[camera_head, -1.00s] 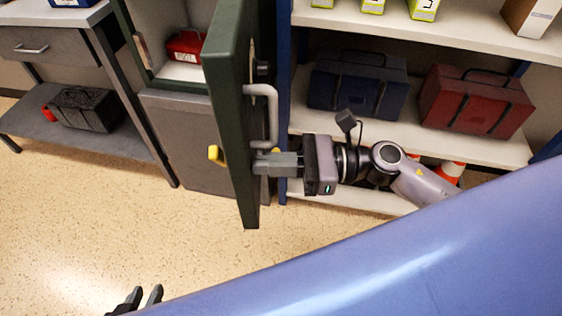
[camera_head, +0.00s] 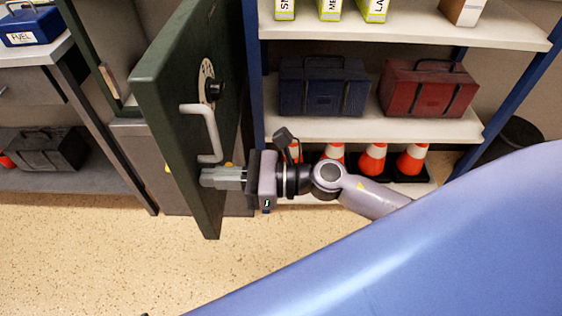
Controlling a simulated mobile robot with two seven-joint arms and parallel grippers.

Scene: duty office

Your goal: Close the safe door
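The dark green safe door (camera_head: 165,90) stands ajar and shows its outer face with a dial (camera_head: 208,82) and a grey pull handle (camera_head: 205,130). Behind it on the left is the safe's opening (camera_head: 108,45), partly hidden by the door. My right gripper (camera_head: 204,177) has its fingers together and lies against the door's outer face, just below the handle. It does not grasp the handle. My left gripper is out of view, apart from perhaps a dark speck at the bottom edge.
A shelf unit (camera_head: 390,126) with a blue case (camera_head: 322,88), a red case (camera_head: 428,90) and several traffic cones (camera_head: 373,158) stands right of the door. A grey workbench (camera_head: 60,180) is at left. The speckled floor (camera_head: 110,260) in front is clear.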

